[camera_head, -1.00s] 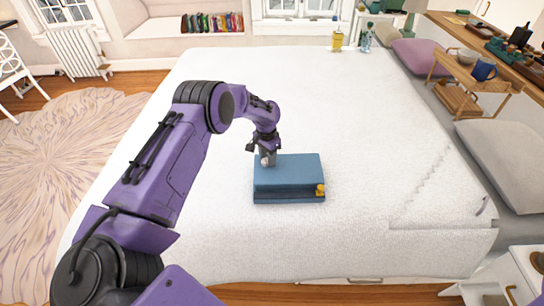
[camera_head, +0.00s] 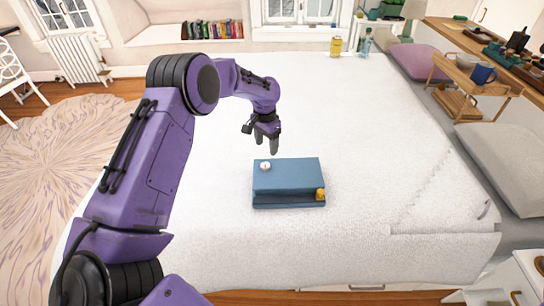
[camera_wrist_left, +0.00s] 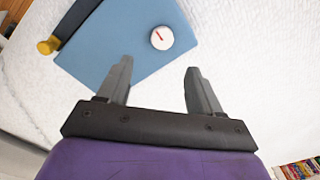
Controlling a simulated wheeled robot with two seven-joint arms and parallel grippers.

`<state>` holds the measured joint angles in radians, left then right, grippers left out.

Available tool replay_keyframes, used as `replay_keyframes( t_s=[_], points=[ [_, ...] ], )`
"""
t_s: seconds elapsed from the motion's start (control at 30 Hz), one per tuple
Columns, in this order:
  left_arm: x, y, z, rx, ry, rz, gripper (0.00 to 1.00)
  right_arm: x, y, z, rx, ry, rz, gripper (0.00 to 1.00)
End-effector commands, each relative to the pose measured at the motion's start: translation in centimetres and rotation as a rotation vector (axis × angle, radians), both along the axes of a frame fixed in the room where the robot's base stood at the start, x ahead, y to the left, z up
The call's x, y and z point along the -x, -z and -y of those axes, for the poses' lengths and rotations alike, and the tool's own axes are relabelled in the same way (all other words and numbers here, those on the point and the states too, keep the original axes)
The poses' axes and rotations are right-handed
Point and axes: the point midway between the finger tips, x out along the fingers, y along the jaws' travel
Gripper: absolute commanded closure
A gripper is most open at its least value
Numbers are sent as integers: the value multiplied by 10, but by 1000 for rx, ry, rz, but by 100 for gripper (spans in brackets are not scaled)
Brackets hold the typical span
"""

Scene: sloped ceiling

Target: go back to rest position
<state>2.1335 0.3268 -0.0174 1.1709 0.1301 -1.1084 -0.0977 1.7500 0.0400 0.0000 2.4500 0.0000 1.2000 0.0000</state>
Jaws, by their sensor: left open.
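My left gripper (camera_head: 270,149) is open and empty, hanging above the bed just behind a blue box-like object (camera_head: 288,178). In the left wrist view its two fingers (camera_wrist_left: 160,78) are spread apart with nothing between them. A small round white object with a red mark (camera_head: 265,166) lies on top of the blue object, near its back left corner; it also shows in the left wrist view (camera_wrist_left: 160,38), beyond the fingers and apart from them. My right gripper is not in view.
The white bed (camera_head: 390,150) is mostly clear. A yellow bottle (camera_head: 336,46) and a teal bottle (camera_head: 366,43) stand at the back. A wooden tray table (camera_head: 470,78) and pillows line the right.

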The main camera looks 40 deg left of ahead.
Motion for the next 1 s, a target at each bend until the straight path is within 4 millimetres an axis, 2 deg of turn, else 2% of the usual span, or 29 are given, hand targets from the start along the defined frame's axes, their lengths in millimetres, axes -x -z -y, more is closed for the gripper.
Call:
replay_keyframes(
  t_s=[0.1,0.2,0.7,0.77,1.0],
  points=[
    [0,-15,0,0,-1,1,35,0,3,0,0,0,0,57],
    [1,-20,1,0,-2,0,35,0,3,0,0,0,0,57],
    [0,-22,1,0,-1,0,35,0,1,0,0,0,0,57],
    [0,-30,1,0,-1,0,35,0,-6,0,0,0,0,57],
    [1,-81,1,0,-1,0,35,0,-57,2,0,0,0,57]
  ],
)
